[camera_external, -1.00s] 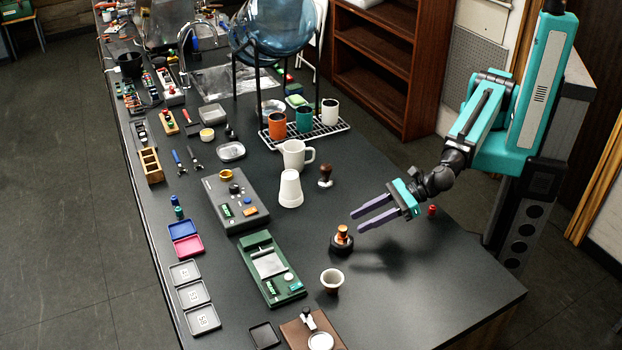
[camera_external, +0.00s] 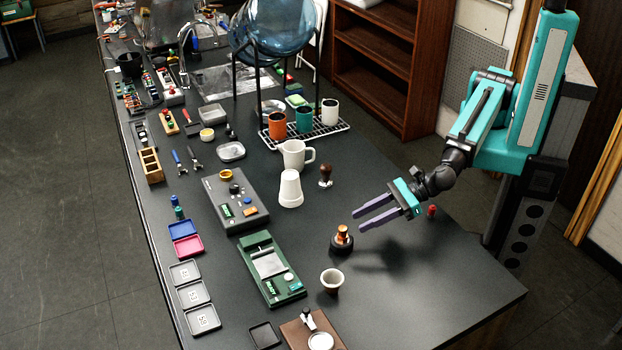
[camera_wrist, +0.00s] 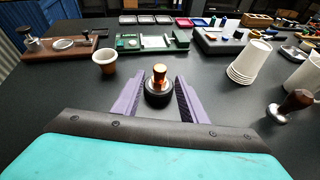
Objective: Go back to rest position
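My gripper (camera_external: 375,216) is held above the black table (camera_external: 430,290), with its two purple fingers apart and nothing between them. It also shows in the wrist view (camera_wrist: 158,95), fingers spread. A small copper-topped piece on a round black base (camera_external: 342,240) stands on the table just beyond the fingertips. In the wrist view this piece (camera_wrist: 159,85) appears between the fingers, but the external view shows it apart from them.
A small brown-and-white cup (camera_external: 332,281), a green device (camera_external: 271,268), a grey device (camera_external: 236,201), stacked white cups (camera_external: 290,188) and a tamper (camera_external: 325,175) stand nearby. A small red item (camera_external: 432,210) is close to my wrist. The table's front right is clear.

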